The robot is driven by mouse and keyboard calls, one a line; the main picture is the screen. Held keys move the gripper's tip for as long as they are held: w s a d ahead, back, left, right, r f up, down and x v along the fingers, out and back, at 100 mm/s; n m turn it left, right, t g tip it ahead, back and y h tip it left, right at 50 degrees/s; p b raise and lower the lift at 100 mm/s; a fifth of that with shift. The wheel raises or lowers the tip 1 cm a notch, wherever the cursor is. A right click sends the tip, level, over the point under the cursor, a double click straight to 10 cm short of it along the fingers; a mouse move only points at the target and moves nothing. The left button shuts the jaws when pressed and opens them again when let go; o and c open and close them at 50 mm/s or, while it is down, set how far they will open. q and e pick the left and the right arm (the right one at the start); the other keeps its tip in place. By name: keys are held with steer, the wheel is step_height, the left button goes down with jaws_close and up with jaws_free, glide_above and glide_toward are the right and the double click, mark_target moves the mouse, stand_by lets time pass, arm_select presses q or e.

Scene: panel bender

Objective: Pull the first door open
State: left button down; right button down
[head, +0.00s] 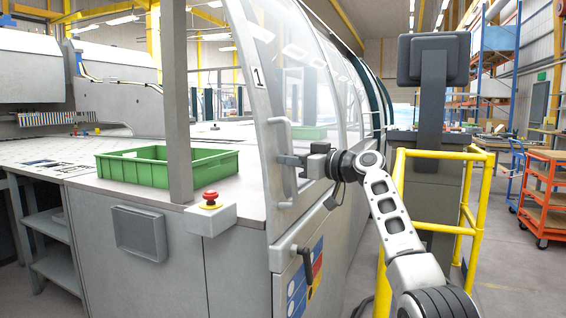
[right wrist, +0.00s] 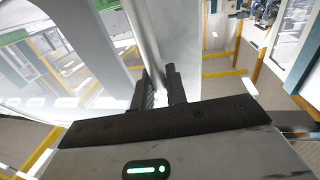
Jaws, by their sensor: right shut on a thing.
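The first door (head: 262,60) is a curved, light grey framed glass panel marked "1", on the front of the machine. Its vertical grey handle (head: 282,150) is on the door's left edge. My right gripper (head: 288,160) reaches in from the right and is shut on the handle. In the right wrist view, the two dark fingers of my right gripper (right wrist: 162,88) stand on either side of the light handle bar (right wrist: 152,50). From these frames I cannot tell whether the door stands ajar. My left gripper is in neither view.
A green crate (head: 168,178) sits on the worktop left of the door. A red emergency button (head: 210,197) is on the near corner. A lower black handle (head: 303,250) is below the door. Yellow railing (head: 478,200) and a monitor stand (head: 432,100) are close on the right.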

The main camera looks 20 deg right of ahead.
steer(key=shift+f, duration=0.1)
steer(key=c, duration=1.5)
jaws_free()
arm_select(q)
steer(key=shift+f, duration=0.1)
arm_select(e)
steer(key=shift+o, duration=0.2)
arm_select(q)
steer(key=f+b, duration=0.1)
steer(key=b, duration=0.2)
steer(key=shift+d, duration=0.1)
arm_select(e)
steer(key=v, duration=1.6)
